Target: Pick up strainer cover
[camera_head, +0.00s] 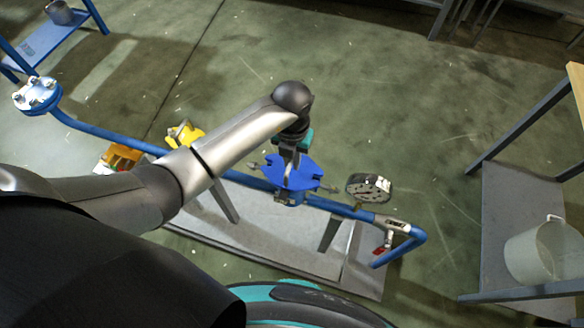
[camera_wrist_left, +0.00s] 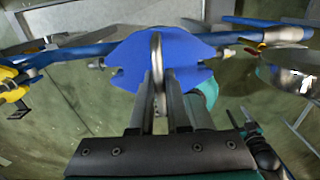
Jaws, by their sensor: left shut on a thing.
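The strainer cover (camera_head: 285,178) is a blue lobed plate at the middle of the pipe in the head view. It also shows in the left wrist view (camera_wrist_left: 130,58), with an upright metal loop handle (camera_wrist_left: 156,48). My left gripper (camera_head: 291,156) points down onto the cover from above. In the left wrist view its fingers (camera_wrist_left: 160,85) are shut on the loop handle. The blue strainer body (camera_head: 289,199) shows just below the cover; I cannot tell whether the two touch. My right gripper is not in view.
The blue pipe (camera_head: 240,179) runs across a low grey platform (camera_head: 260,232). A yellow part (camera_head: 185,134) is to the left. A bucket (camera_head: 545,250) stands on a shelf at far right.

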